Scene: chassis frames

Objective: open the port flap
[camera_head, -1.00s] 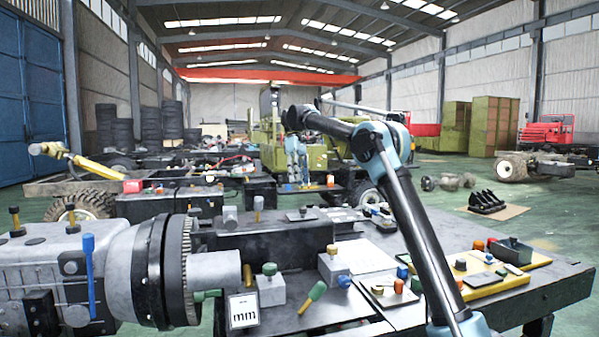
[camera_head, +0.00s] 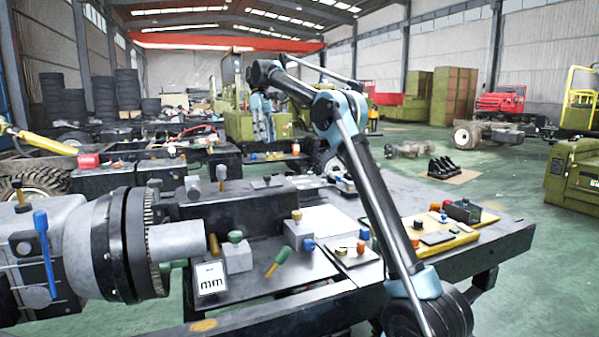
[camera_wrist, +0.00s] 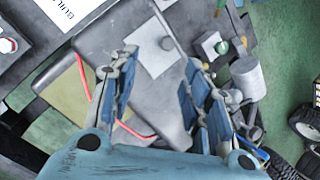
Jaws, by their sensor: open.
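My gripper (camera_head: 262,128) is at the end of my blue and black arm, over the far workbench area in the head view. In the wrist view my gripper (camera_wrist: 160,75) shows two blue-padded fingers spread apart with nothing between them. Below the fingers lies a dark grey body with a pale square plate (camera_wrist: 153,47) on it. A thin grey rod with a round end crosses that plate's edge. I cannot tell with certainty which part is the port flap in either view.
A red cable (camera_wrist: 133,130) runs under the fingers in the wrist view. A grey cylinder (camera_wrist: 247,78) stands right of them. In the head view a large grey gearbox (camera_head: 75,240) and a cluttered workbench (camera_head: 478,243) fill the front. Green floor (camera_head: 560,250) is open at right.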

